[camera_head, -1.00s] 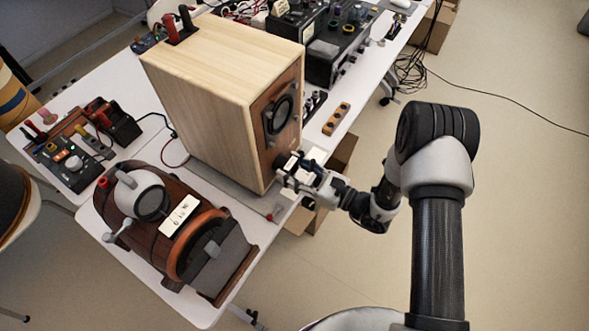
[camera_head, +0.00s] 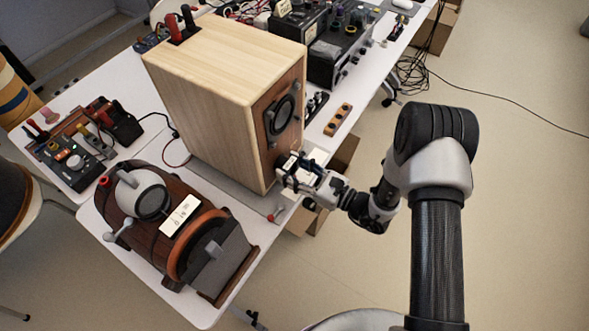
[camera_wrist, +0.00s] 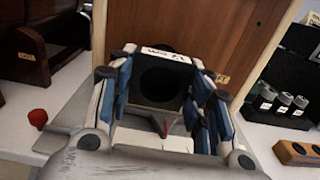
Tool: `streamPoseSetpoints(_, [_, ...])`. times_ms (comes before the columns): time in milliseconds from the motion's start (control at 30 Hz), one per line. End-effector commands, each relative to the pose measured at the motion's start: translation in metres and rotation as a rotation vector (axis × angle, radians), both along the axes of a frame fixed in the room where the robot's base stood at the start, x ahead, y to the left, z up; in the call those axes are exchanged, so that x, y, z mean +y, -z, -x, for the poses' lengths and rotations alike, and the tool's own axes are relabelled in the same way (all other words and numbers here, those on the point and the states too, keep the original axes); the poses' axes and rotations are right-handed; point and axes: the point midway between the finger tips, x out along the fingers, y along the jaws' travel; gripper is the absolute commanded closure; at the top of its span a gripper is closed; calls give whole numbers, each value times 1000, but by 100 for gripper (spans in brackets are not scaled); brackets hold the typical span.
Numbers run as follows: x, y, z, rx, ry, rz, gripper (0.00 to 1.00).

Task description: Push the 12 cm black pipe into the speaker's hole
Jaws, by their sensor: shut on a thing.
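The speaker (camera_head: 205,95), a light wood box with a darker brown front and a black round driver (camera_head: 279,114), stands on the table. Its brown front fills the upper middle of the wrist view (camera_wrist: 225,35). My gripper (camera_head: 287,173) is low at this front, near its bottom edge. In the wrist view its blue-padded fingers (camera_wrist: 163,92) are shut on the black pipe (camera_wrist: 160,82), whose near end shows a dark round opening. A white label shows just above it. The speaker's hole is hidden behind the pipe and fingers, so I cannot tell how deep the pipe sits.
A brown barrel-shaped machine (camera_head: 165,215) stands at the front left of the table. A wooden block with several holes (camera_head: 338,119) lies right of the speaker, black instruments (camera_head: 335,55) behind it. A red-tipped part (camera_head: 277,214) lies near the table edge. Open floor is to the right.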

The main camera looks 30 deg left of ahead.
Motion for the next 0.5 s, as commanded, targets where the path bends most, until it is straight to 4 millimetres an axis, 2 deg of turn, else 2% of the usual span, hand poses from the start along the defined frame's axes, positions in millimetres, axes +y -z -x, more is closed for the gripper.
streamPoseSetpoints(500, [13, 0, -1, 0, 0, -1, 83])
